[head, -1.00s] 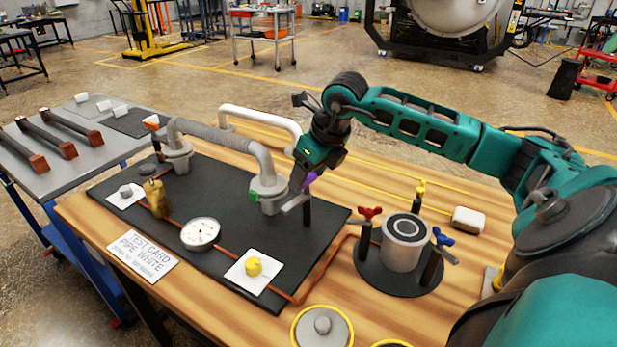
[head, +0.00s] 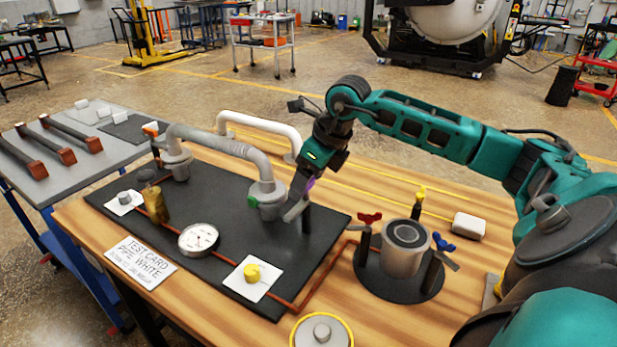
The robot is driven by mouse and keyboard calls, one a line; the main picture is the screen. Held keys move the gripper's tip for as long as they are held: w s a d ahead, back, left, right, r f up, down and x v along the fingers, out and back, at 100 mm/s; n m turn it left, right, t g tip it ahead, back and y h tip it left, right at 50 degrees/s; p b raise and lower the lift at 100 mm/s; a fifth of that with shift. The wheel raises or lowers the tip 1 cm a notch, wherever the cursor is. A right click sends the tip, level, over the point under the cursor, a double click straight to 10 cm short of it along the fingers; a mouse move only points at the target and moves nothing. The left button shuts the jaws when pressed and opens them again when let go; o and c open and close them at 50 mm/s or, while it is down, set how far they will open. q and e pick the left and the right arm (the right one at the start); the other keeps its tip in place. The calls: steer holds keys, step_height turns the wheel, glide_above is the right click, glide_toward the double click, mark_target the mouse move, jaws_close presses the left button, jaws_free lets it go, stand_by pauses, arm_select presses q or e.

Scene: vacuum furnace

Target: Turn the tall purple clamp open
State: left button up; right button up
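The tall purple clamp (head: 310,184) shows only as a small purple piece beside my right gripper's fingers. A dark post (head: 307,219) stands just below it, beside the right flange of the grey curved pipe (head: 222,142). My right gripper (head: 297,206) reaches down at the clamp from above, its fingers tilted down and to the left. The fingers and wrist cover most of the clamp, so I cannot tell whether the fingers are closed on it. My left gripper is not in view.
A white pipe (head: 258,125) stands behind the grey one. A gauge (head: 198,238), a brass cylinder (head: 157,203) and a yellow knob (head: 251,273) are on the black mat (head: 235,230). A round fixture (head: 404,245) with red and blue clamps stands at the right.

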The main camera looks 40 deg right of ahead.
steer(key=shift+o, duration=1.2)
steer(key=v, duration=1.3)
steer(key=shift+w+f, duration=0.1)
